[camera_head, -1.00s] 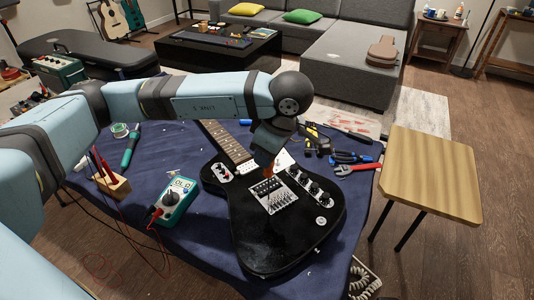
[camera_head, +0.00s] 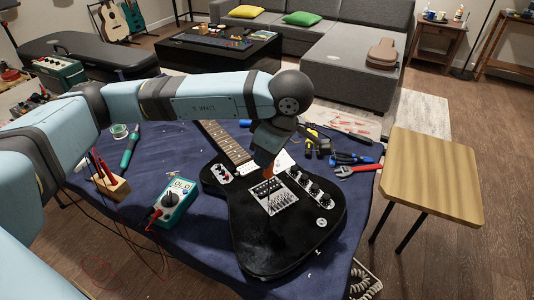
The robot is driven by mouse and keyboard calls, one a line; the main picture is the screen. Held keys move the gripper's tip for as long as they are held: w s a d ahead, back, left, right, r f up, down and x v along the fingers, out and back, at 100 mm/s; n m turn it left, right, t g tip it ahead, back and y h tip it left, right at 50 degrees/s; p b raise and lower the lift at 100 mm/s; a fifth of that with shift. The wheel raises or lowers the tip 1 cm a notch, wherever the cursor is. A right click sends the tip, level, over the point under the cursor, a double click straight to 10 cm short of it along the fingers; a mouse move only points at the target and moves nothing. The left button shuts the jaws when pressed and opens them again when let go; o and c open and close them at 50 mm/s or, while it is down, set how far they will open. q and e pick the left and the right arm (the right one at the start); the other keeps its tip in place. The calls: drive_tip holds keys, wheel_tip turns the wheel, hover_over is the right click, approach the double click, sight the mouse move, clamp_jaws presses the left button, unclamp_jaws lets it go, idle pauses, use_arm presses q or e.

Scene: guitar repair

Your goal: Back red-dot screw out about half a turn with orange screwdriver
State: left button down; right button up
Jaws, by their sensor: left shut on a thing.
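A black electric guitar (camera_head: 283,240) lies face up on the blue cloth, its neck pointing away to the upper left. Its silver bridge (camera_head: 279,203) shows on the body. My left arm reaches in from the left and bends down over the guitar. My left gripper (camera_head: 268,168) points down just behind the bridge, shut on the orange screwdriver (camera_head: 268,173), of which only a small orange part shows. The screwdriver's tip, the screw and its red dot are too small or hidden to make out. My right gripper is not in view.
A teal multimeter (camera_head: 173,203) and a wooden block with probes (camera_head: 109,183) stand left of the guitar. Red-handled pliers (camera_head: 357,170) and other tools lie at the right. A wooden stool (camera_head: 433,178) stands right of the table.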

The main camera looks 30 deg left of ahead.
use_arm(q)
drive_tip(key=shift+f+b, duration=0.3)
drive_tip(key=shift+b, duration=0.05)
idle(0.5)
